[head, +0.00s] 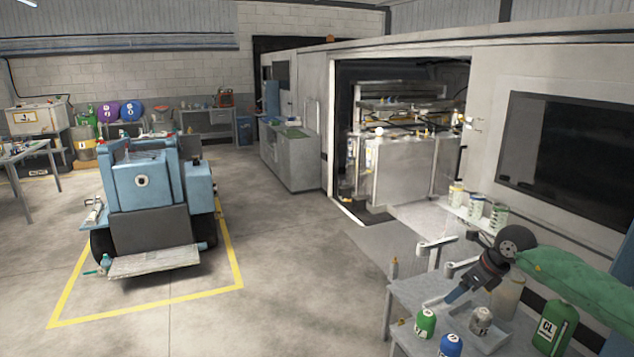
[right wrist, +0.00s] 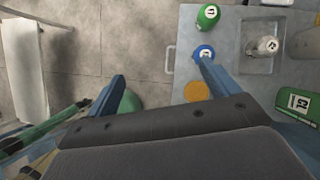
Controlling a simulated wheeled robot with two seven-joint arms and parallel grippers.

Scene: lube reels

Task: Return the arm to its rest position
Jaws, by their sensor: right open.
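My right gripper (head: 458,295) is at the lower right of the head view, above the grey table (head: 405,290). Its blue fingers point down and to the left. In the right wrist view the fingers (right wrist: 162,82) stand wide apart with nothing between them. A blue container (right wrist: 204,53) shows just beyond one fingertip; it also shows in the head view (head: 450,345). I cannot tell the exact gap between them. My left gripper is not in view.
On the table are a green container (head: 425,324), a grey one (head: 481,321), a large green bottle (head: 556,326) and a beige cylinder (head: 507,298). Several cans (head: 477,208) stand on a ledge behind. The floor (head: 300,260) to the left is clear up to a blue cart (head: 145,190).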

